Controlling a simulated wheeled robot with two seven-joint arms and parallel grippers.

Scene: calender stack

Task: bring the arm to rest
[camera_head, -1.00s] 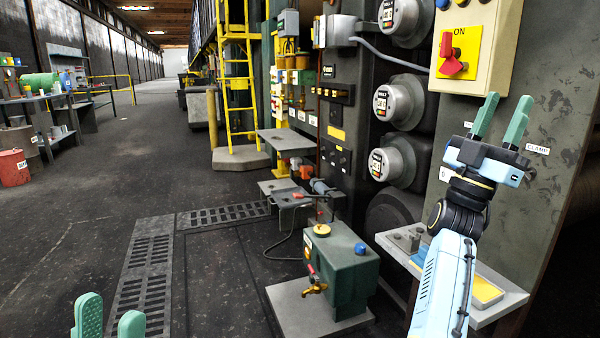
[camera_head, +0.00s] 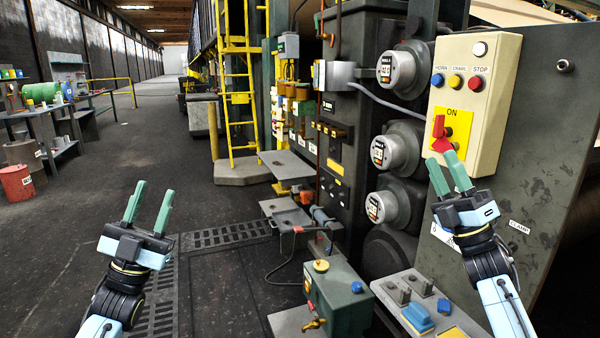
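My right gripper (camera_head: 447,172) is raised in front of the machine panel, just below the red rotary switch (camera_head: 440,136) on its yellow plate marked ON. Its two green fingers are apart with nothing between them. I cannot tell whether a fingertip touches the switch. My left gripper (camera_head: 150,208) is at the lower left over the dark floor, fingers pointing up, apart and empty.
The cream control box (camera_head: 497,125) carries the switch and coloured buttons. Below, a small console (camera_head: 425,312) and a green tank with a tap (camera_head: 340,298) stand near my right arm. The aisle floor (camera_head: 120,150) at left is open.

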